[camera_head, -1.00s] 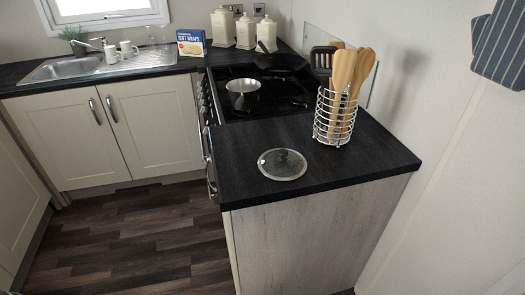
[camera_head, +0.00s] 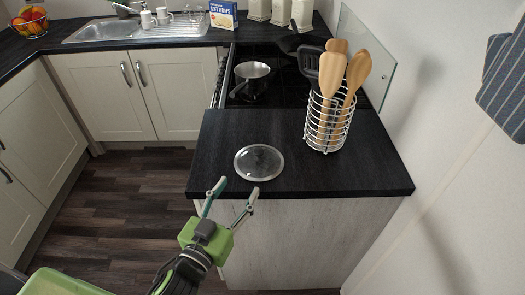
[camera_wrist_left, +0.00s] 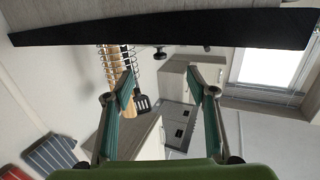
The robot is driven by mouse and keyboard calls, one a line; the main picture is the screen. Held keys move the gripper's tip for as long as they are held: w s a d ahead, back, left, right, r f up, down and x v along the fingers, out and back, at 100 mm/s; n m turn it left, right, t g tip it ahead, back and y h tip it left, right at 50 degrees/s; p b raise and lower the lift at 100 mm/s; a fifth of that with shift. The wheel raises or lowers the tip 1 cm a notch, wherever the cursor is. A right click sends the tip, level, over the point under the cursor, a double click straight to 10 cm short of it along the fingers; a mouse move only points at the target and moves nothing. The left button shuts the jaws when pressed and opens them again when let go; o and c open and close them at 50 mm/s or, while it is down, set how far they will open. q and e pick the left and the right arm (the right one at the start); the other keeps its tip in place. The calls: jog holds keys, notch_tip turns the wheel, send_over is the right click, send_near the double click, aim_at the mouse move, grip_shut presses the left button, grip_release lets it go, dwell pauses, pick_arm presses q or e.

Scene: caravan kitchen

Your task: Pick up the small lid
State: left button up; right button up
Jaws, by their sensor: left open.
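The small lid (camera_head: 259,162) is a round glass lid with a rim. It lies flat on the dark countertop (camera_head: 225,140), close to its front edge. My left gripper (camera_head: 238,187) is open and empty, in front of the lid at the counter's edge, with its fingers pointing toward it. In the left wrist view, turned upside down, the open fingers (camera_wrist_left: 158,75) point toward the counter edge (camera_wrist_left: 160,30). A small dark knob (camera_wrist_left: 160,52) shows beyond that edge; the glass around it is hard to make out. My right gripper is not in view.
A wire holder (camera_head: 329,125) with wooden utensils stands right of the lid, behind it. A metal pot (camera_head: 251,78) sits on the hob farther back. The countertop around the lid is clear. A wall closes off the right side.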

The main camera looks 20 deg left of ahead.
pick_arm(q)
jog(key=p, duration=0.1)
send_near(258, 158)
jog(key=shift+w+r, duration=0.2)
jog(key=shift+w, duration=0.6)
jog(key=w, duration=0.2)
jog(key=shift+w+d+p, duration=0.2)
jog(key=shift+w+p, duration=0.15)
jog(key=shift+w, duration=0.05)
jog(key=shift+w+f, duration=0.15)
jog(key=shift+w, duration=0.2)
jog(key=shift+w+f, duration=0.1)
jog(key=shift+w, duration=0.15)
jog(key=w, duration=0.3)
jog(key=w+p, duration=0.1)
jog(key=shift+w+d, duration=0.25)
jog(key=shift+d, duration=0.1)
jog(key=shift+w+f, duration=0.1)
jog(key=shift+w, duration=0.25)
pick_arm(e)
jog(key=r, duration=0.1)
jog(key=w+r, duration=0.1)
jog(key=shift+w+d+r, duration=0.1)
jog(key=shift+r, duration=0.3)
pick_arm(q)
jog(key=shift+s, duration=0.15)
jog(key=shift+c, duration=0.4)
grip_shut()
